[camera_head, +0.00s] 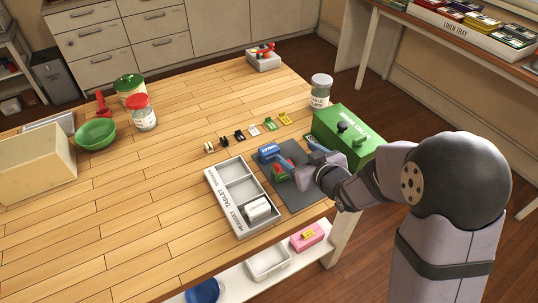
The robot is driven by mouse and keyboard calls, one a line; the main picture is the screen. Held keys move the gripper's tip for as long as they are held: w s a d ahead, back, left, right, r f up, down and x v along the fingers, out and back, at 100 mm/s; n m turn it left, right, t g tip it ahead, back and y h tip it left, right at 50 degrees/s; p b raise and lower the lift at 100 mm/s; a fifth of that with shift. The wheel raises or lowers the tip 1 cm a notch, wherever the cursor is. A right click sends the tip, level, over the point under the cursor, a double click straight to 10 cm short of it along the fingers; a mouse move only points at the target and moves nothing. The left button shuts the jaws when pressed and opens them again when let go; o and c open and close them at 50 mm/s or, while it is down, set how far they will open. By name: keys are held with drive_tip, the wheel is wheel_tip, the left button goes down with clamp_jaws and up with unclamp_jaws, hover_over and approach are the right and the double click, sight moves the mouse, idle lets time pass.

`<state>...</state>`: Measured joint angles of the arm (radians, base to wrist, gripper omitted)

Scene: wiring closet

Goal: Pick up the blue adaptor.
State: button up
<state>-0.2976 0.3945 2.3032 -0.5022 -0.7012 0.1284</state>
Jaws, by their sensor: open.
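The blue adaptor (268,152) sits at the far left edge of the dark grey mat (303,195), with pale lettering on it. My gripper (299,155) reaches in from the right, low over the mat. Its fingers are apart with nothing seen between them, and their tips point towards the blue adaptor. The gap between tips and adaptor is small; I cannot tell whether they touch. A red and green item (281,172) lies just in front of the blue adaptor, partly beside my gripper.
A grey labelled tray (222,203) with compartments stands left of the mat, a white block (259,210) in its near compartment. A green box (345,128) stands close behind my gripper. Several small clips (254,130) line up beyond. The table's left middle is clear.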

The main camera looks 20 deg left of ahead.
sight(271, 150)
drive_tip(key=a, duration=0.1)
drive_tip(key=a+y, duration=0.1)
drive_tip(key=a, duration=0.1)
drive_tip(key=a+f+y, duration=0.1)
drive_tip(key=shift+s+a+f+n, duration=0.1)
drive_tip(key=shift+s+a+n, duration=0.05)
drive_tip(key=shift+s+n, duration=0.25)
drive_tip(key=shift+f+g, duration=0.3)
drive_tip(key=shift+f, duration=0.15)
drive_tip(key=shift+d+p+x, duration=0.25)
drive_tip(key=shift+p+x, duration=1.1)
drive_tip(key=shift+x, duration=2.25)
drive_tip(key=shift+w+f, duration=0.1)
drive_tip(key=shift+f, duration=0.1)
drive_tip(key=c, duration=1.2)
drive_tip(key=shift+r, duration=0.1)
